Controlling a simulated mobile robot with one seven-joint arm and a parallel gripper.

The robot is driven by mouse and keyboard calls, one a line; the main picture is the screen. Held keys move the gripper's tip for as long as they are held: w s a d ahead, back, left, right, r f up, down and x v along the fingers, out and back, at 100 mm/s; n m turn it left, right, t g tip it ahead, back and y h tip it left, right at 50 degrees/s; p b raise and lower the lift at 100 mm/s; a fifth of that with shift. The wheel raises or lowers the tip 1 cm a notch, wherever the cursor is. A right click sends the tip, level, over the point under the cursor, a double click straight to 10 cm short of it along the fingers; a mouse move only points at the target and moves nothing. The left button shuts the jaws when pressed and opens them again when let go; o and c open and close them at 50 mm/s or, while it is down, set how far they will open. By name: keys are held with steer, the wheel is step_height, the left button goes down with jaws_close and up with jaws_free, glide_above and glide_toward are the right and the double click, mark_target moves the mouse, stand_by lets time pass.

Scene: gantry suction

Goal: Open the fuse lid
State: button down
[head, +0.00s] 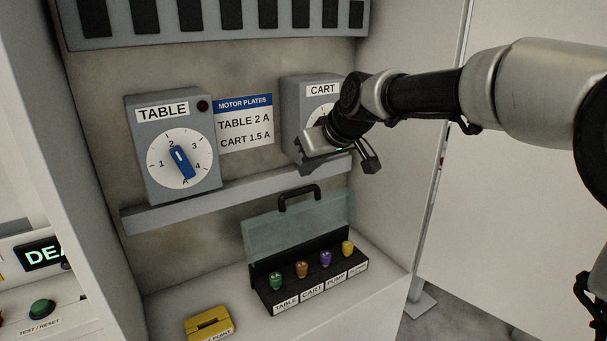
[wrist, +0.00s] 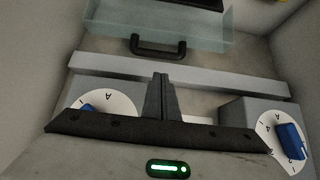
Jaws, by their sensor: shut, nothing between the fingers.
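The fuse lid (head: 296,232) is a clear teal panel standing raised behind the fuse block (head: 318,281), with a black handle (head: 299,195) on its upper edge. Several coloured fuses stand uncovered in front of it. The lid (wrist: 205,25) and handle (wrist: 158,47) also show at the top of the wrist view. My gripper (head: 370,166) is in front of the CART box, above and to the right of the handle, and apart from the lid. Its fingers (wrist: 160,95) are together and empty in the wrist view.
A grey ledge (head: 235,189) runs between the dial boxes and the lid. The TABLE box (head: 168,150) is at left; the CART box (head: 292,106) is partly hidden by my gripper. A yellow block (head: 209,323) sits on the shelf. Side walls enclose the cabinet.

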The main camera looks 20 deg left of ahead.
steer(key=x, duration=0.8)
steer(key=shift+w+a+f, duration=0.1)
steer(key=shift+a+f, duration=0.1)
steer(key=shift+f, duration=0.15)
steer(key=shift+f, duration=0.1)
